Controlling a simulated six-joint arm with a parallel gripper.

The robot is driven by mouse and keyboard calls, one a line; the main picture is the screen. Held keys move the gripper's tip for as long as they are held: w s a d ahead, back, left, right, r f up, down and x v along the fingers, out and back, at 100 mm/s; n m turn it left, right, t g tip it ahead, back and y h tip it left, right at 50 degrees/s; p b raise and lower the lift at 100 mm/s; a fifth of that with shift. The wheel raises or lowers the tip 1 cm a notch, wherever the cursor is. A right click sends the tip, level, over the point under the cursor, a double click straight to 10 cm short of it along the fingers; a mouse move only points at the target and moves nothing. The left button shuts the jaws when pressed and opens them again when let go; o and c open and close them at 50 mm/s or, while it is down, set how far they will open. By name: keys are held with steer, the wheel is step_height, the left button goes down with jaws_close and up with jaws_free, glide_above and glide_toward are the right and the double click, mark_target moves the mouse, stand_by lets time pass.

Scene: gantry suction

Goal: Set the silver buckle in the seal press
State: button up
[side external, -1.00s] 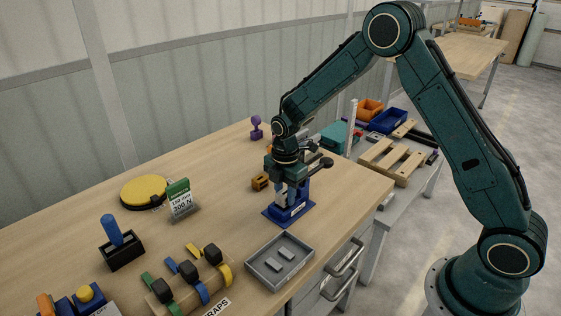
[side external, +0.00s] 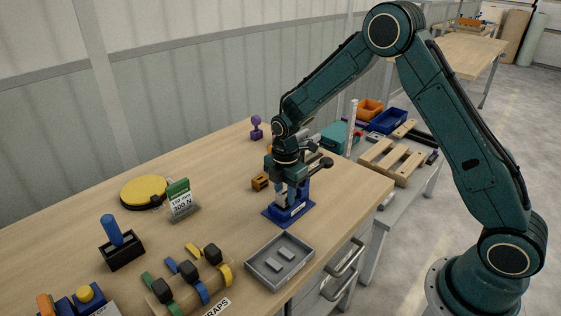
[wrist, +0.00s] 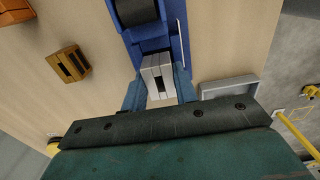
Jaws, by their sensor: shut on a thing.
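The silver buckle (wrist: 158,76) shows in the wrist view as a pale grey piece with a dark slot, between the two blue fingers of my gripper (wrist: 158,88). My gripper is shut on it. The blue seal press (wrist: 175,28) lies just beyond, and the buckle overlaps its near end in this view. In the side view my gripper (side external: 284,198) points down at the seal press (side external: 300,205), which stands on a blue base. The buckle is not clear there, and I cannot tell whether it touches the press.
A grey tray (side external: 252,266) with small grey pieces lies in front of the press. A small orange-brown block (side external: 260,181) lies left of the press. Bare table lies between.

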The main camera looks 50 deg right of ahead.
steer(key=shift+f, duration=0.5)
steer(key=shift+r, duration=0.5)
stand_by(0.6)
steer(key=shift+s+a, duration=0.1)
stand_by(0.4)
steer(key=shift+f, duration=0.5)
stand_by(1.1)
steer(key=shift+r, duration=0.5)
steer(key=shift+s+m, duration=0.1)
steer(key=shift+m, duration=0.2)
